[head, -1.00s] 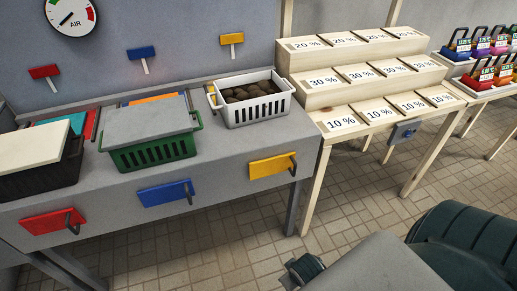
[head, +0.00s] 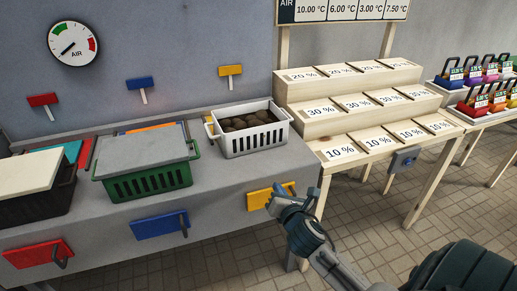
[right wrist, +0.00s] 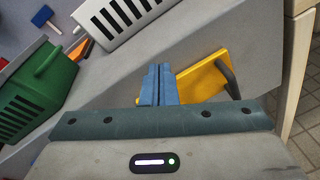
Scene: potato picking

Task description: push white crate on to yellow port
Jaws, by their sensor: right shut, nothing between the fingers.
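The white crate (head: 258,139) sits on the grey bench top at its right end, filled with brown potatoes (head: 245,121). Its slotted side also shows at the top of the right wrist view (right wrist: 108,20). A yellow panel (head: 260,199) with a dark handle is on the bench front below the crate, and it shows behind my fingers in the wrist view (right wrist: 205,76). My right gripper (head: 285,188) is in front of this panel, below and apart from the crate. Its blue fingers (right wrist: 159,70) are shut together and empty. My left gripper is not in view.
A green crate (head: 150,181) with a grey lid and a black crate (head: 40,205) with a cream lid stand left on the bench (head: 220,172). Blue (head: 160,225) and red (head: 38,254) panels with handles are on its front. Wooden steps (head: 350,128) stand to the right.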

